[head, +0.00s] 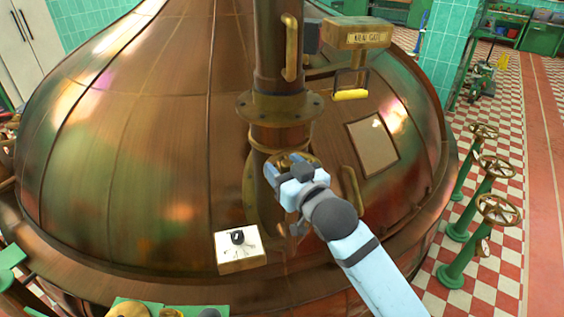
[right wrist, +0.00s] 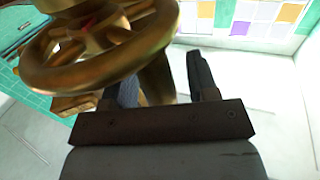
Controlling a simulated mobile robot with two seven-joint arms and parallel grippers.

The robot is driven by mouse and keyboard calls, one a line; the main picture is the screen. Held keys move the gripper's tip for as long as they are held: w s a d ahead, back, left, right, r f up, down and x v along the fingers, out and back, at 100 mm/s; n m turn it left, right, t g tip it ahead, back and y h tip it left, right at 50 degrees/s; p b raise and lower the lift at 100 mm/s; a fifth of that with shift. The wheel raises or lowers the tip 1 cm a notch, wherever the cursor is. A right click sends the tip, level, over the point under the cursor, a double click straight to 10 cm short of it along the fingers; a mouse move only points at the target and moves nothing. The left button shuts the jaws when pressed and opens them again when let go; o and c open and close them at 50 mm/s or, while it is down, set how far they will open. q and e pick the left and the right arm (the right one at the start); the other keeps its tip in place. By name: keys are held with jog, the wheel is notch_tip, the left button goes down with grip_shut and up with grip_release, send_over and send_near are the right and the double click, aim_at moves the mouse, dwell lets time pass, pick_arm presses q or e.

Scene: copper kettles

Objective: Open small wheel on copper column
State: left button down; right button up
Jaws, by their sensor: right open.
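The small brass wheel (head: 284,157) sits low on the copper column (head: 277,60), mostly hidden behind my right gripper in the head view. In the right wrist view the wheel (right wrist: 95,78) is large at the upper left, with its thick round rim and spokes showing. My right gripper (head: 285,172) is at the wheel, its arm coming in from the lower right. In the right wrist view its two fingers (right wrist: 163,80) stand apart. The left finger is partly hidden behind the wheel's rim; the right finger is clear of it. I cannot tell whether either finger touches the wheel.
The column rises from a big copper kettle (head: 130,130). A yellow-handled lever (head: 350,95) hangs under a sign box (head: 357,34) to the right. A white switch box (head: 240,250) is at the lower left. Green-posted valve wheels (head: 497,209) stand on the checkered floor.

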jog(key=shift+w+a, duration=0.2)
jog(key=shift+w, duration=0.2)
grip_shut()
